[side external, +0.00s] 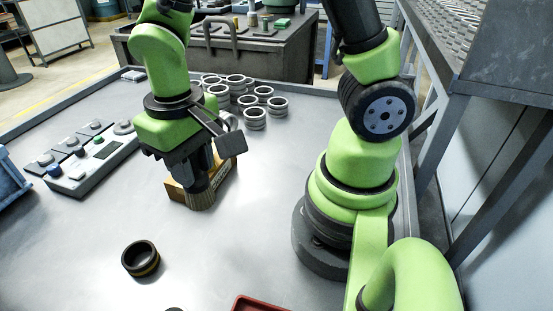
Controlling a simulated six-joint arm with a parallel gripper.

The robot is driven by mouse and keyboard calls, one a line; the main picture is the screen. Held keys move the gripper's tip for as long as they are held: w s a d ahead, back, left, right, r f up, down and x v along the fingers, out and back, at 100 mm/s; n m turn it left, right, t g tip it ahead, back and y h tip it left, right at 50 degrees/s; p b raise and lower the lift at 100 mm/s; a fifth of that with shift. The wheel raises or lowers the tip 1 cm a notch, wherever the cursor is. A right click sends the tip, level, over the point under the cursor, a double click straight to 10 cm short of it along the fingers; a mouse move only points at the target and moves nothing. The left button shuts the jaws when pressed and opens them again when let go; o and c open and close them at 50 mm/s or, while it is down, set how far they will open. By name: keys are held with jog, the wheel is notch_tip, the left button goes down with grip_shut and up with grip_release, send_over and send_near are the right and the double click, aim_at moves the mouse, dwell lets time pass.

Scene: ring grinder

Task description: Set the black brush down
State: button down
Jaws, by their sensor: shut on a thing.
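My gripper (190,166) points down over the table, left of centre in the side external view. It is shut on the black brush (200,187), a dark upright piece with a tan lower end. The brush is right at a yellowish-brown block (225,178) with dark markings, which is partly hidden behind it and the gripper. I cannot tell whether the brush's lower end touches the table or the block.
A dark ring with a brassy band (141,259) lies on the grey table (90,225) in front. Several pale rings (255,118) stand behind the gripper. A control box with buttons (92,155) is at left. A red tray edge (262,303) shows at the bottom. The front-left table is mostly clear.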

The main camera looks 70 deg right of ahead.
jog(key=s+d+m, duration=0.4)
jog(key=d+m, duration=0.5)
jog(key=d, duration=0.5)
jog(key=s+d+m, duration=0.3)
jog(key=d+m, duration=0.6)
jog(key=d, duration=0.4)
notch_tip(320, 180, down, 10)
jog(key=shift+s+d+r, duration=0.1)
jog(key=shift+s+d, duration=0.05)
jog(key=c, duration=0.9)
grip_release()
jog(key=shift+o, duration=0.2)
